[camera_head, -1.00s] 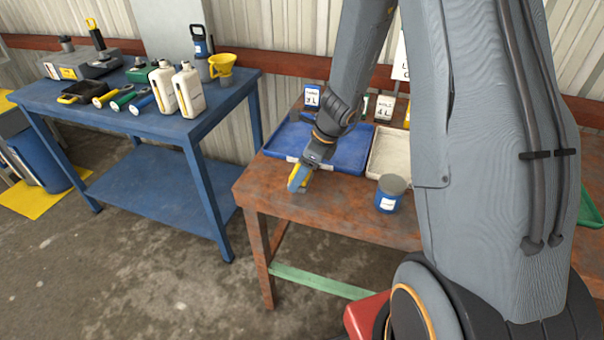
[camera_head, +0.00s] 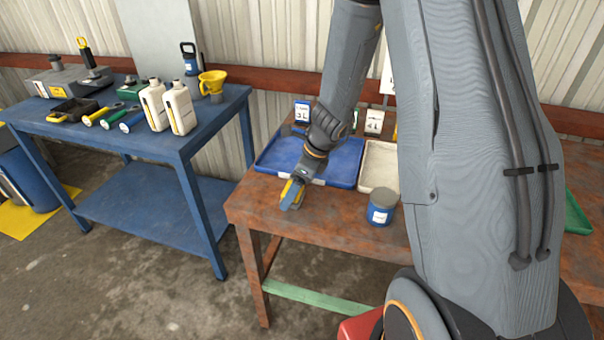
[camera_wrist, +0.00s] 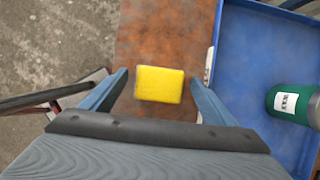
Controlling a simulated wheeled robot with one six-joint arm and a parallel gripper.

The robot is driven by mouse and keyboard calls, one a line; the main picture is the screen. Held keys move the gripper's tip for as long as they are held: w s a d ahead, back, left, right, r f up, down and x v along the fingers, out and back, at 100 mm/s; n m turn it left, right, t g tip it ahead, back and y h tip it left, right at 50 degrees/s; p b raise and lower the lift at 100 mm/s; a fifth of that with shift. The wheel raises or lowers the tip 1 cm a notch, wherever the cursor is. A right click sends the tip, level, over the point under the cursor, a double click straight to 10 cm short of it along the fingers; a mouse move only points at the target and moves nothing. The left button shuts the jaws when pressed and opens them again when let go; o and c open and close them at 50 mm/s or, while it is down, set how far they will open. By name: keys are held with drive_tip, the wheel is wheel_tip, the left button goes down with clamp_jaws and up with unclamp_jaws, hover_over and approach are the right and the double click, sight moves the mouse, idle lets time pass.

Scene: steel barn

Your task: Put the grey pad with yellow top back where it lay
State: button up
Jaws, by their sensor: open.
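The grey pad with yellow top (camera_wrist: 160,84) shows in the wrist view as a yellow block with a thin grey edge. It appears to lie on the bare brown tabletop, left of the blue tray. My gripper (camera_wrist: 159,77) is open, with one blue-grey finger on each side of the pad and a visible gap to each. In the head view my gripper (camera_head: 292,194) points down over the rusty brown table (camera_head: 335,204) near its left front corner, in front of the blue tray. There I cannot clearly tell the pad from the gripper's own yellow parts.
The blue tray (camera_wrist: 238,45) holds a green container with a white label (camera_wrist: 292,104). A pale tray (camera_head: 378,170) and a blue jar with grey lid (camera_head: 382,206) are to the right. A blue bench (camera_head: 150,143) with bottles and tools stands left across a gap.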

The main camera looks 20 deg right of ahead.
drive_tip(key=v, duration=1.1)
drive_tip(key=s+a+n+h, duration=0.1)
drive_tip(key=s+n+h, duration=0.1)
drive_tip(key=s+n, duration=0.5)
drive_tip(key=s+a+r+n+g+h, duration=0.1)
drive_tip(key=s+n, duration=0.6)
drive_tip(key=n, duration=1.1)
drive_tip(key=shift+s+a+h+b, duration=0.3)
drive_tip(key=shift+a+h, duration=0.1)
drive_tip(key=shift+a, duration=0.4)
